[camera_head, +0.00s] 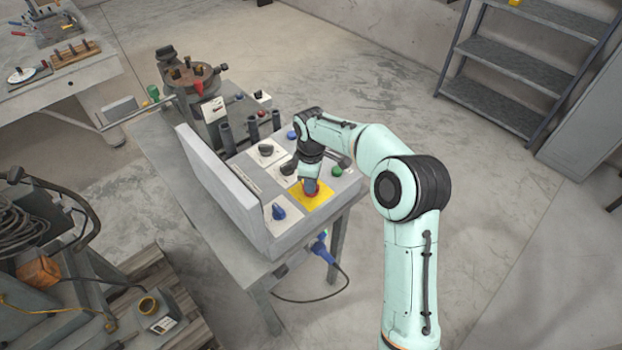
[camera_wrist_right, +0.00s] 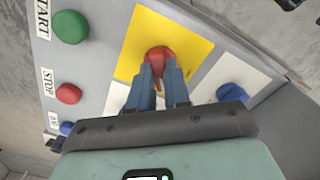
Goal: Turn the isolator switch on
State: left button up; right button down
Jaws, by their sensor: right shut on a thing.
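The isolator switch is a red rotary knob (camera_head: 313,194) on a yellow plate (camera_head: 322,202), on the grey control panel's sloped face. In the right wrist view, the red knob (camera_wrist_right: 160,53) sits on the yellow plate (camera_wrist_right: 195,46), partly covered by my fingers. My right gripper (camera_head: 310,185) reaches down onto it from above. Its two blue-grey fingers (camera_wrist_right: 160,72) are shut on the red knob, one on each side. The knob's exact angle and its position marks are hard to read. My left gripper is in neither view.
A blue knob (camera_head: 279,211) sits beside the yellow plate, black knobs (camera_head: 266,150) farther back. The green START button (camera_wrist_right: 70,27) and red STOP button (camera_wrist_right: 69,93) are on the other side. A raised grey plate (camera_head: 215,180) borders the panel. A blue plug (camera_head: 322,252) hangs below.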

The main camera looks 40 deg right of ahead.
jog(key=m, duration=0.4)
jog(key=shift+p, duration=0.35)
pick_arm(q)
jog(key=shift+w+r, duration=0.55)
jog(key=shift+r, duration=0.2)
pick_arm(e)
jog(key=shift+m, duration=1.6)
jog(key=c, duration=1.1)
grip_release()
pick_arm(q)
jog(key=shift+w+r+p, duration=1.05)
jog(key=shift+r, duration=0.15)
pick_arm(e)
notch_tip(320, 180, up, 13)
jog(key=shift+r, duration=0.2)
